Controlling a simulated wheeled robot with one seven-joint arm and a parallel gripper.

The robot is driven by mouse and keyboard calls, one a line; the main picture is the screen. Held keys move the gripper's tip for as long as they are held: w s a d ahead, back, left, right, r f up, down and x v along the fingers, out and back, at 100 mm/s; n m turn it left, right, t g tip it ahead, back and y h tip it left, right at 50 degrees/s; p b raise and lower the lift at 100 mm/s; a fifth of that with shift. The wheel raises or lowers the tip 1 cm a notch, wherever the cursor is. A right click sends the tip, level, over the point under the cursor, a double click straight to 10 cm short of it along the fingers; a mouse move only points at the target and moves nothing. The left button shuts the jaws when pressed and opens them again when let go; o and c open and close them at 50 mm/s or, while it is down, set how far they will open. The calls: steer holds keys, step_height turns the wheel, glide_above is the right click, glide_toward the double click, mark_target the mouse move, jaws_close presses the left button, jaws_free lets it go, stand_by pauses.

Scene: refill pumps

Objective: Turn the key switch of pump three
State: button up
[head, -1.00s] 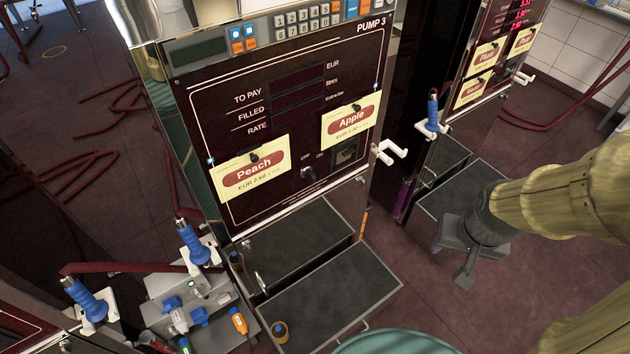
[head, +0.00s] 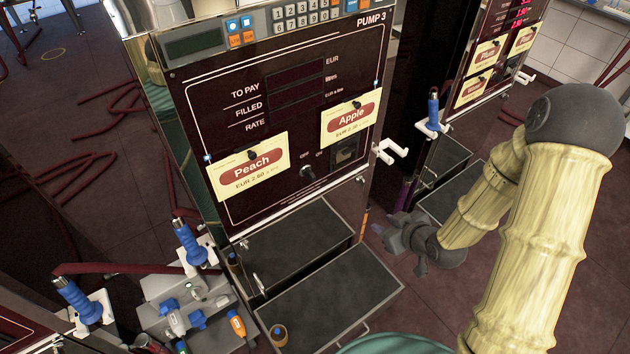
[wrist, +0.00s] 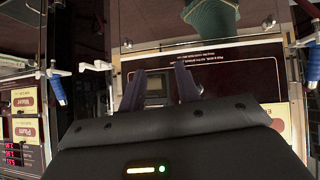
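Pump three (head: 230,110) stands centre-left in the head view, with a dark red panel marked PUMP 3. Its key switch (head: 307,172) is a small dark knob low on the panel, between the Peach and Apple cards, with OFF and ON labels above it. Its exact angle is too small to tell. My gripper (head: 382,229) is right of the pump's lower front, apart from the panel and key switch. In the wrist view my gripper (wrist: 160,85) has its two fingers apart with nothing held. The panel (wrist: 235,75) shows upside down beyond them; I cannot make out the key switch there.
A dark square fitting (head: 346,153) sits right of the key switch. A white nozzle holder (head: 389,151) juts from the pump's right edge. Open grey trays (head: 320,305) extend below the panel. Another pump (head: 490,60) stands at the right.

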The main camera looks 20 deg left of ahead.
steer(key=s+a+t+y+b, duration=0.1)
steer(key=s+a+t+y, duration=0.1)
steer(key=a+y, duration=0.5)
steer(key=shift+s+a+r+t, duration=0.2)
steer(key=shift+r+t, duration=0.2)
steer(key=shift+t, duration=0.5)
steer(key=shift+w+f+b, duration=0.1)
steer(key=shift+w+b, duration=0.05)
steer(key=shift+b, duration=0.35)
steer(key=b+x, duration=0.1)
steer(key=b, duration=0.5)
steer(key=shift+w+a+f, duration=0.1)
steer(key=shift+w+a, duration=0.1)
steer(key=shift+w, duration=0.2)
steer(key=a+b, duration=0.1)
steer(key=b, duration=0.4)
